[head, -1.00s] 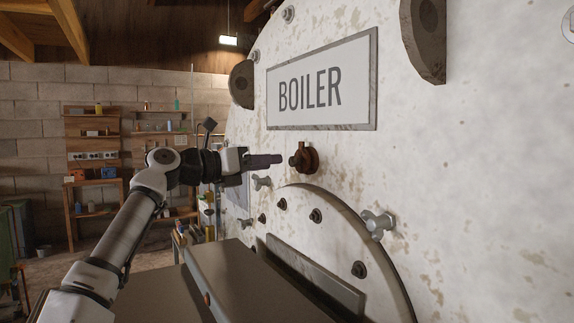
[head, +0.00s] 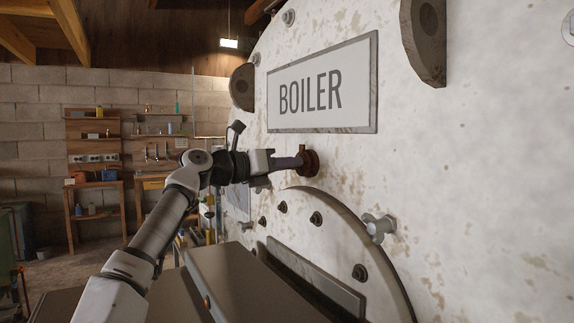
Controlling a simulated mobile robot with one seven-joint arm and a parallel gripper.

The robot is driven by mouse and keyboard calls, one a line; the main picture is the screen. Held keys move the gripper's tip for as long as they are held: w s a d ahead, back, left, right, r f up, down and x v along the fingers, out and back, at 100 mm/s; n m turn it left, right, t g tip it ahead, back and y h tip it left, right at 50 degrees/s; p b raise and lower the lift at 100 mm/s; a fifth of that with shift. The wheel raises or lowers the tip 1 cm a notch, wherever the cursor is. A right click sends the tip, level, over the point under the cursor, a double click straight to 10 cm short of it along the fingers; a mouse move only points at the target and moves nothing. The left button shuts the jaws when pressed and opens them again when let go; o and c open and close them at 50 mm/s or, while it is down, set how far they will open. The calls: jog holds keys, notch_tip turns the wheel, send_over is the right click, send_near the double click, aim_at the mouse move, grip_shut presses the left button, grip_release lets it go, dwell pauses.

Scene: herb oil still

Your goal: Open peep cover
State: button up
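The peep cover (head: 311,162) is a small round brown, rusty fitting on the white boiler front, just below the BOILER sign. A small tab stands up at its top. My gripper (head: 297,162) reaches in from the left with its fingertips at the cover's left side, at the small knob seen there earlier. The knob is now hidden by the fingers. I see the fingers edge-on, so I cannot tell whether they are closed on it. The cover lies against the boiler face.
The boiler face (head: 480,170) fills the right side. Below the cover are a round door (head: 345,235) with several bolts and a wing nut (head: 378,227). A dark flat surface (head: 235,275) juts out in front. Shelves (head: 95,150) stand far off at the back left.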

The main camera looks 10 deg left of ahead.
grip_shut()
jog(key=shift+n, duration=0.3)
jog(key=n+p, duration=0.1)
jog(key=n, duration=0.1)
jog(key=s+d+n+p, duration=0.1)
jog(key=n+p, duration=0.1)
jog(key=n, duration=0.1)
jog(key=r+n+p, duration=0.1)
jog(key=n+p, duration=0.1)
jog(key=shift+s+d, duration=0.25)
jog(key=shift+s+d+r+n+p, duration=0.15)
jog(key=shift+r+n+p, duration=0.15)
jog(key=shift+n+p, duration=0.85)
jog(key=shift+s+d+r+n+p, duration=0.2)
jog(key=shift+n+p, duration=0.45)
jog(key=shift+n, duration=1)
jog(key=shift+s+d+r+n+p, duration=0.1)
jog(key=shift+r+n+p, duration=0.25)
jog(key=shift+n+p, duration=0.8)
jog(key=shift+n, duration=0.35)
